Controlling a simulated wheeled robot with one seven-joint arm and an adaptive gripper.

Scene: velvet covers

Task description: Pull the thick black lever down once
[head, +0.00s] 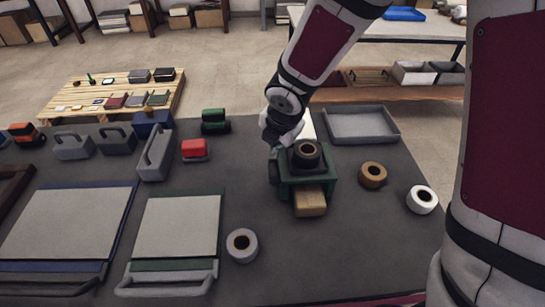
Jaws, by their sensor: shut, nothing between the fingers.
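My gripper (272,134) is at the end of my arm, at the left rear of a dark green machine (322,187) on the dark table. It is shut, and its fingertips are small and partly hidden. A black roll with a tan core (306,153) sits on top of the machine, and a tan block (310,204) sticks out at its front. A dark upright part (273,168) stands at the machine's left side, just below my gripper. I cannot tell whether this is the thick black lever, or whether my gripper touches it.
A grey tray (388,139) lies behind on the right. Brown (373,185), white (431,204) and grey (232,252) tape rolls stand around the machine. Flat presses (178,225), a red stapler-like item (194,155) and grey handled blocks (156,163) fill the left.

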